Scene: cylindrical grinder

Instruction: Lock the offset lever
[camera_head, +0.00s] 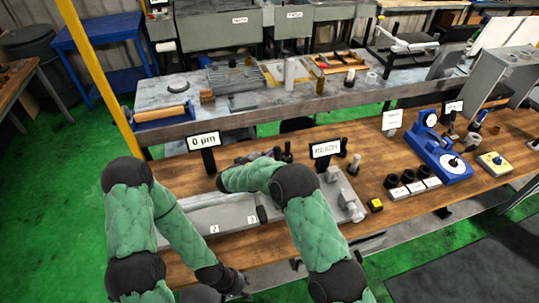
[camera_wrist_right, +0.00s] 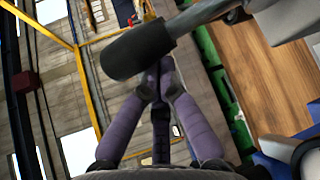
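A grey cylindrical grinder (camera_head: 235,214) sits on the wooden bench in the head view, partly hidden behind my right forearm. A sign reading "0 µm" (camera_head: 204,141) and one reading "READY" (camera_head: 326,149) stand above it. In the right wrist view, a lever with a black grip (camera_wrist_right: 138,50) on a grey rod crosses the upper middle. My right gripper's fingers (camera_wrist_right: 158,75) converge and look shut; their tips reach the grip's lower edge, and whether they touch it is unclear. The right gripper is hidden in the head view. My left gripper (camera_head: 236,284) hangs low before the bench, its fingers unclear.
A small black and yellow button box (camera_head: 375,205), black-topped parts on white blocks (camera_head: 413,185) and a blue gauge stand (camera_head: 437,150) lie to the right on the bench. A second grey bench (camera_head: 260,112) with tools stands behind. Green floor is open at left.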

